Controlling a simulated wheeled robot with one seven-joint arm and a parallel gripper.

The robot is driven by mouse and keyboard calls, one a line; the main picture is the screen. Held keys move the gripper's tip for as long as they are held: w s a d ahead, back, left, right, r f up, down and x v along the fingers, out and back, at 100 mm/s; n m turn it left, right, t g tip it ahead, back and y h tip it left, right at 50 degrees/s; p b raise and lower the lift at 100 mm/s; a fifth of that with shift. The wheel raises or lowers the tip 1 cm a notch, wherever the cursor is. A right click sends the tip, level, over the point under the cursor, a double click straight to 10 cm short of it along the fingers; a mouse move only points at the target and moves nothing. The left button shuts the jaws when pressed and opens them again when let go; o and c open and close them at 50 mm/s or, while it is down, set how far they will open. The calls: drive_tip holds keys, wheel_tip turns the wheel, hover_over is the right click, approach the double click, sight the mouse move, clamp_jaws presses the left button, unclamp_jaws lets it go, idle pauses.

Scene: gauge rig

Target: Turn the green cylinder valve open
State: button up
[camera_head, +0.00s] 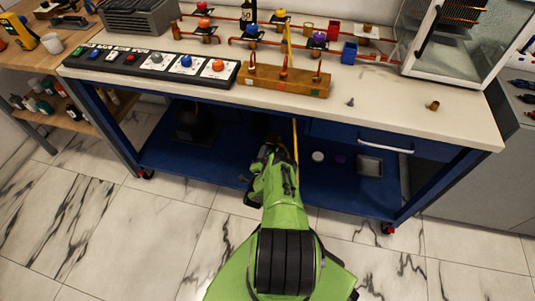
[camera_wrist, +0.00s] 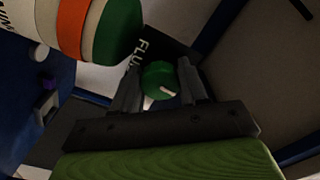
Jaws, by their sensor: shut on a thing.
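My gripper (camera_wrist: 160,86) is shut on a round green knob, the green cylinder valve (camera_wrist: 157,73), in the wrist view. One dark finger is on each side of it. A pale pointer mark shows on the knob's face. In the head view my arm reaches under the bench, and my gripper (camera_head: 268,152) is small and dark there. The valve cannot be made out in that view. A large cylinder (camera_wrist: 75,22) with white, orange and green bands lies across the upper left of the wrist view, close to my left finger.
The blue lower shelf (camera_head: 335,190) surrounds my gripper, under the white benchtop (camera_head: 390,112). A grey tray (camera_head: 369,166) and a white round piece (camera_head: 318,156) sit to the right. A dark panel with partly hidden white lettering (camera_wrist: 140,48) is behind the knob.

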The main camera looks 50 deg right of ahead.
drive_tip(key=shift+f+n, duration=0.1)
drive_tip(key=shift+n, duration=0.5)
drive_tip(key=o, duration=1)
drive_tip(key=shift+o, duration=0.2)
